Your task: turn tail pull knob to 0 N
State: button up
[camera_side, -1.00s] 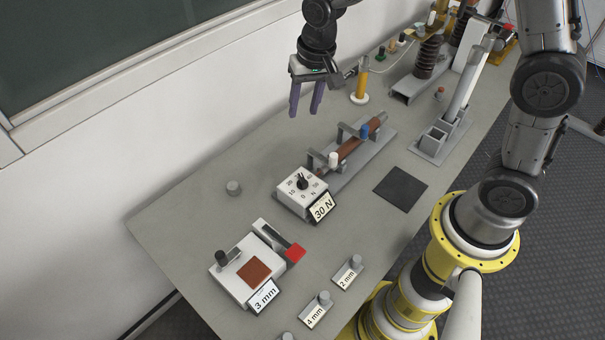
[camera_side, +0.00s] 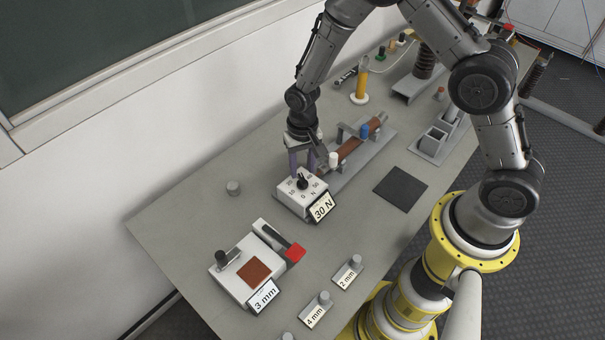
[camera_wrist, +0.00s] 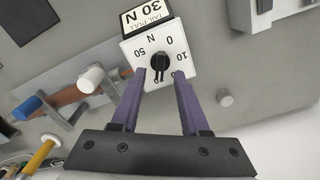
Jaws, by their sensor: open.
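The tail pull knob (camera_side: 302,183) is a black pointer knob on a white dial box (camera_side: 293,202) marked in newtons. A tag (camera_side: 321,208) on the box reads 30 N. My gripper (camera_side: 302,168) is open, just above and behind the knob, pointing down. In the wrist view the knob (camera_wrist: 158,67) shows between the tips of my two purple fingers (camera_wrist: 159,80), with a gap on both sides. The 0 mark (camera_wrist: 170,41) lies on the dial side away from my gripper. The fingers partly hide the dial's near edge, and I cannot tell their exact height over the knob.
A fixture with a brown rod (camera_side: 350,149), a white knob (camera_side: 333,159) and a blue knob (camera_side: 364,131) stands right behind the dial box. A 3 mm block fixture (camera_side: 233,286) is in front. A small grey cylinder (camera_side: 233,188) stands left. Bare table lies between.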

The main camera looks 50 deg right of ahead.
aim_at(302, 178)
jog(key=shift+f, duration=1.65)
grip_shut()
